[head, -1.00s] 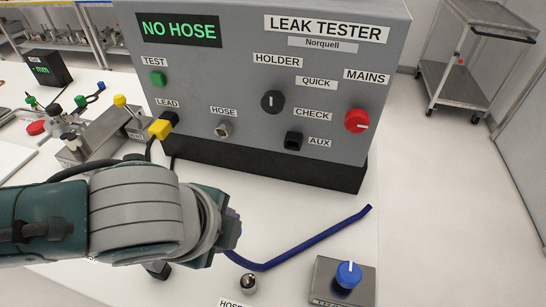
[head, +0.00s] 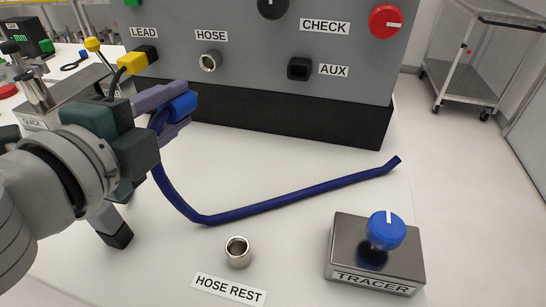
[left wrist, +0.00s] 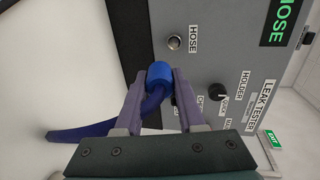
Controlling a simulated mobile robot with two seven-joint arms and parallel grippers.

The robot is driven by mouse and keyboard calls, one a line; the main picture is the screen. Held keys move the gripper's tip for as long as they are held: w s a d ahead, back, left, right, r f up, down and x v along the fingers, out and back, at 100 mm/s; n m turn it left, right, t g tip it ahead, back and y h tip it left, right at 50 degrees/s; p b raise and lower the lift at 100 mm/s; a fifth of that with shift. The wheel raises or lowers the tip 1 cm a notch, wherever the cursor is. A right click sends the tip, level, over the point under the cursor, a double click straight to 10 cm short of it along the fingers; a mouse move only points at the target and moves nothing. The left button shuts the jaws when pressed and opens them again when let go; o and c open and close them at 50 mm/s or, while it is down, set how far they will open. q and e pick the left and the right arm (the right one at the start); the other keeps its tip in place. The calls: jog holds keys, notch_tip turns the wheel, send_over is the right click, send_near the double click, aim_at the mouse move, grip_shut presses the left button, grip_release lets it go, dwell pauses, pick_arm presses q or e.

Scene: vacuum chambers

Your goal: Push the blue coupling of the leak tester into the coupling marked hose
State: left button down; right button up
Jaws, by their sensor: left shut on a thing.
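My left gripper (head: 168,110) is shut on the blue coupling (head: 183,106) at the end of a dark blue hose (head: 290,198). It holds the coupling above the table, in front of the leak tester (head: 250,75) and a little below and left of the metal coupling marked HOSE (head: 210,61). The two couplings are apart. In the left wrist view the blue coupling (left wrist: 160,71) sits between the purple fingers (left wrist: 157,95), and the HOSE coupling (left wrist: 174,43) shows beyond it. My right gripper is not in view.
The hose's other end lies on the white table (head: 290,250). A metal hose rest (head: 238,252) is empty, beside a TRACER box (head: 375,262) with a blue knob. A yellow LEAD plug (head: 138,61) and an AUX socket (head: 299,69) flank the HOSE coupling.

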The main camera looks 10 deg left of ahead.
pick_arm(q)
jog(key=t+b, duration=0.1)
jog(key=b, duration=0.2)
jog(key=w+a+t+b, duration=0.1)
jog(key=b, duration=0.2)
jog(key=shift+w+a+f, duration=0.2)
jog(key=shift+a+f, duration=0.05)
jog(key=shift+f, duration=0.15)
jog(key=w, duration=0.2)
jog(key=w+r, duration=0.1)
jog(key=w, duration=0.2)
jog(key=shift+d, duration=0.1)
jog(key=shift+w, duration=1.25)
dwell(1.1)
jog(key=shift+w, duration=0.1)
dwell(0.5)
jog(key=shift+c, duration=2.2)
grip_release()
